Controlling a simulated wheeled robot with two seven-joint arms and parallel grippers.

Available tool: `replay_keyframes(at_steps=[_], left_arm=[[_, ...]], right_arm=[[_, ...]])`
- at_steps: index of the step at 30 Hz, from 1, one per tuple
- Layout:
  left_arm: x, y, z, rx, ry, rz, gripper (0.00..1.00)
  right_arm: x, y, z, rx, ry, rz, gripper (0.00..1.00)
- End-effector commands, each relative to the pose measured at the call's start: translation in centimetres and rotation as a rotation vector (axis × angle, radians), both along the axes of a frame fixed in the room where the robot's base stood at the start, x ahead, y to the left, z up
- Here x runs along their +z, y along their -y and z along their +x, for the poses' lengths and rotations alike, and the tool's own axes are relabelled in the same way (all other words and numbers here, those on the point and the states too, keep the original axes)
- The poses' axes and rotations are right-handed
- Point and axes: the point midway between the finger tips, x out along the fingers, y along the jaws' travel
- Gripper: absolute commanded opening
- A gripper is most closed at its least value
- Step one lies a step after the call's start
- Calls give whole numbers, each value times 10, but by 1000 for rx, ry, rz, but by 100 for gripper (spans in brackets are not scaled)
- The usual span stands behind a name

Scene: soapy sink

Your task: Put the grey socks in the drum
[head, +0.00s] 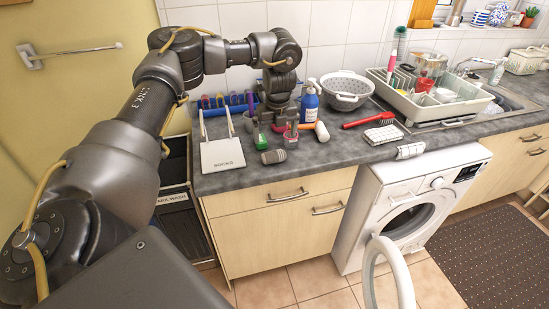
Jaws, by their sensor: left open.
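A small grey rolled bundle (273,156), which looks like the grey socks, lies on the counter near its front edge. My left gripper (277,127) points down over the counter just behind the bundle. It is open, with nothing seen between its fingers, and it appears apart from the bundle. The white washing machine (362,217) stands under the counter at the right with its round door (404,280) swung open. The drum (408,220) shows as a dark opening, and its inside is mostly hidden. My right gripper is out of view.
Small green (262,141) and pink items stand close to my left gripper. A blue bottle (310,101), a colander (346,91) and a red brush (368,119) are to the right. A checked cloth (383,134) lies above the washer. A white board (221,155) lies left.

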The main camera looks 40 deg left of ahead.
Motion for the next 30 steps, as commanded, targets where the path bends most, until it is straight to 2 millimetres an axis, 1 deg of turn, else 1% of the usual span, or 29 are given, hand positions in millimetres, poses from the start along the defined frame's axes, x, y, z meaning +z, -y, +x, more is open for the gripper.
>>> replay_keyframes(at_steps=[1,6,9,14,17,21,24,27,30], left_arm=[[-12,-1,0,3,-5,-3,100],[-36,-5,2,3,-3,-3,100],[-44,-6,3,2,-2,-1,100],[-46,-6,3,1,0,-1,100],[-51,-7,3,1,-3,-1,100],[-71,-11,4,2,-5,1,100],[-86,-13,5,3,-3,0,100],[-94,-13,6,3,-2,-1,100],[-97,-14,7,3,0,-1,100]], right_arm=[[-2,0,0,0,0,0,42],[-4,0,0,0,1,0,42],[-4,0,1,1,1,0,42],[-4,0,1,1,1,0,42],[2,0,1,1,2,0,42],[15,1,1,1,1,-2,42],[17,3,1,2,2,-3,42],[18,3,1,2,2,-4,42],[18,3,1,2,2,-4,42]])
